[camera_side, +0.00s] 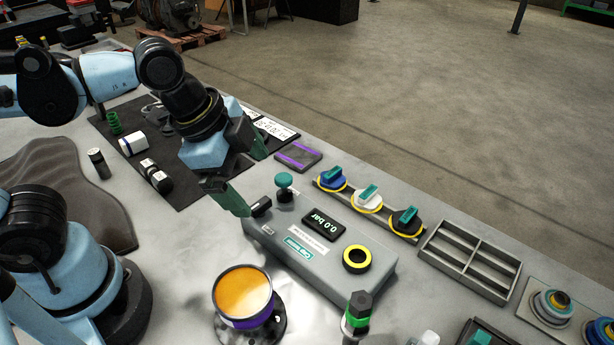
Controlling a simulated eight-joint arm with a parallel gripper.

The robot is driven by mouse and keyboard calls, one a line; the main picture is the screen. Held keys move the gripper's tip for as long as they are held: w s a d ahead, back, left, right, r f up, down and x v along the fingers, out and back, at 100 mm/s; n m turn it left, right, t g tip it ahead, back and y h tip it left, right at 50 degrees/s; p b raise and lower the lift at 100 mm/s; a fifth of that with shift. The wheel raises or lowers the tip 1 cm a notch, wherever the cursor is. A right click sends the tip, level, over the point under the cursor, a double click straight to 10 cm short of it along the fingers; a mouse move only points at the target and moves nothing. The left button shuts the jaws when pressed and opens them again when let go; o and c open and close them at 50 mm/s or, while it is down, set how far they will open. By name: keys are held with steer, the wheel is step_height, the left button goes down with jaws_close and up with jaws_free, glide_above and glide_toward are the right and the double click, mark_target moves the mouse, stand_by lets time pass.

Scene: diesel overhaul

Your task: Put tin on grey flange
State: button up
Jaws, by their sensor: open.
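The tin (244,293) is a round open can with orange contents and a purple band, at the bottom centre of the view. It stands upright on a dark grey round flange (270,333) with holes in its rim. The tin hides most of the flange. My gripper (249,178) is open and empty, with green fingers. It is up and away from the tin, over the left end of a grey test box (374,283). One fingertip appears close to a black fitting (261,207) on that box.
Right of the box stand three coloured valve handles (368,195) and a grey divided tray (470,260). A green and black upright part (357,313) stands right of the tin. A black mat (190,185) with small parts lies at left. Bare table shows left of the tin.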

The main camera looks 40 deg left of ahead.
steer(key=w+a+n+t+y, duration=0.1)
steer(key=w+a+n+t, duration=0.2)
steer(key=a+n, duration=0.5)
steer(key=n, duration=0.4)
steer(key=shift+a+f, duration=0.25)
steer(key=shift+f, duration=0.15)
